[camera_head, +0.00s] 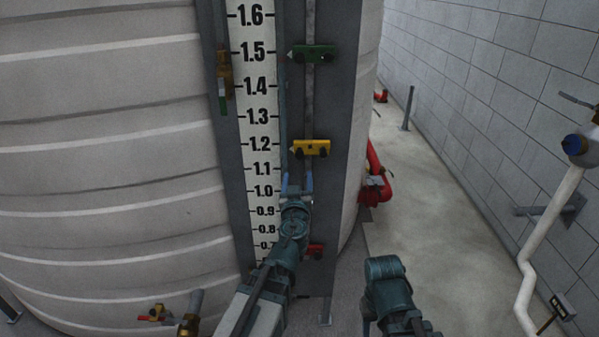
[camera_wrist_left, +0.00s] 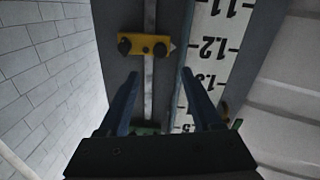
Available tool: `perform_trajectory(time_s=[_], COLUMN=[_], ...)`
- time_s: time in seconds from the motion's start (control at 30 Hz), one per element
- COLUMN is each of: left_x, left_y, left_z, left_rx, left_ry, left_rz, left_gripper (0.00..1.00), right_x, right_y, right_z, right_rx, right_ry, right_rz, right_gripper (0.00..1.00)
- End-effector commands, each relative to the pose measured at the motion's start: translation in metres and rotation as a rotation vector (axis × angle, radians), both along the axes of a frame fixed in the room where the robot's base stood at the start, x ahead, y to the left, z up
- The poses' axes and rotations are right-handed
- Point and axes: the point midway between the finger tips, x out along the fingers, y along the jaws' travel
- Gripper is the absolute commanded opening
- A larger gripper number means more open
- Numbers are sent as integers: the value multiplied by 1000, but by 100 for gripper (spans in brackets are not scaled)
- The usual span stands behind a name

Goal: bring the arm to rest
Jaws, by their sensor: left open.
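My left gripper (camera_head: 297,182) reaches up in front of the tank's level gauge in the head view. Its two blue fingers are apart, with nothing between them. The fingertips appear just below the yellow marker (camera_head: 310,148), which sits on the vertical rail near 1.2. In the left wrist view the open fingers (camera_wrist_left: 158,76) show in front of the rail, and the yellow marker (camera_wrist_left: 145,45) lies beyond their tips without visible contact. My right gripper is not visible; only a teal part of my other arm shows at the bottom of the head view.
A green marker (camera_head: 314,54) is near 1.5, and a red marker (camera_head: 315,250) is low, partly behind my arm. The white scale (camera_head: 258,115) is beside the rail. Red piping (camera_head: 380,185) stands right of the tank. Open floor (camera_head: 440,220) lies before the block wall.

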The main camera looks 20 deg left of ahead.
Motion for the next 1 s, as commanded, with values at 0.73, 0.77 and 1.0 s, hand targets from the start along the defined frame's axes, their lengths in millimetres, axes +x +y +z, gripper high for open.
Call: perform_trajectory(time_s=[0.73, 0.77, 1.0], left_x=[-51, -61, -160], left_y=[5, 1, -73], left_z=[-77, -91, -189], left_rx=[61, 69, 173], left_ry=[411, 491, 1187], left_rz=[261, 267, 32], left_gripper=[66, 66, 66], right_x=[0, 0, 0], right_y=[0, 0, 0], right_z=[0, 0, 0], right_rx=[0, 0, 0], right_ry=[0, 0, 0], right_rz=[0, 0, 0], right_gripper=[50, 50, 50])
